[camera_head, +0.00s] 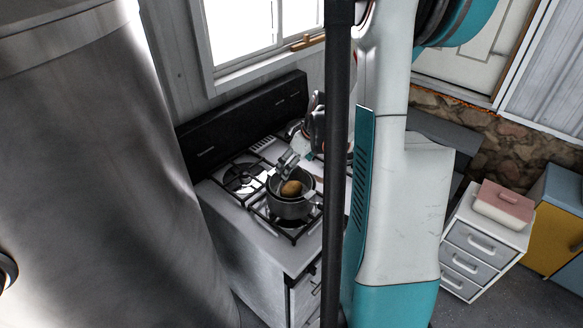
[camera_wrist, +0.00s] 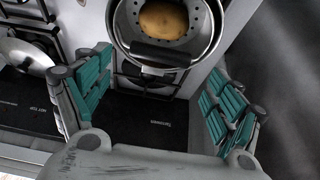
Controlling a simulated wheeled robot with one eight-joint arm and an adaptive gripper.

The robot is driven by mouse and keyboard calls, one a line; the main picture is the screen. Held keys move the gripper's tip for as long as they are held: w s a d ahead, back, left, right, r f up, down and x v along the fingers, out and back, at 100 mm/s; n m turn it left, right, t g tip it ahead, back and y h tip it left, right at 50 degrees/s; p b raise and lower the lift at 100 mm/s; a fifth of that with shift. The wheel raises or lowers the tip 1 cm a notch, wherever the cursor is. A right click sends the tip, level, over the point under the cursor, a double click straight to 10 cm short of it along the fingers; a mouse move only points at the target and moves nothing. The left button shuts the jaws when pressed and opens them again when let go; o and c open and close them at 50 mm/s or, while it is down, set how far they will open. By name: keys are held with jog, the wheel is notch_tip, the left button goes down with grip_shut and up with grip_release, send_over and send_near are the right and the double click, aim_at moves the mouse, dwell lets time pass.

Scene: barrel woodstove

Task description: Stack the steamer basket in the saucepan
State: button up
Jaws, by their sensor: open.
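The saucepan (camera_head: 290,210) is a grey metal pot on a stove burner. The steamer basket (camera_wrist: 192,38), with a perforated bottom, sits inside the saucepan's rim in the wrist view; whether it is fully seated cannot be told. A brown potato (camera_wrist: 163,20) lies in the basket and also shows in the head view (camera_head: 291,188). A black handle (camera_wrist: 160,55) crosses the near rim. My gripper (camera_wrist: 160,62) is open and empty, its teal-padded fingers apart on either side of the handle. In the head view my gripper (camera_head: 287,163) is just above the pan's back rim.
The stove (camera_head: 245,205) has a black backsplash along the wall. A shiny metal utensil or lid (camera_wrist: 22,55) lies to the left in the wrist view. A large metal cylinder (camera_head: 100,170) blocks the left of the head view. A white drawer unit (camera_head: 480,245) stands at right.

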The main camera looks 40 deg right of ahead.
jog(key=v, duration=0.7)
jog(key=shift+r+p, duration=0.2)
jog(key=shift+p, duration=0.15)
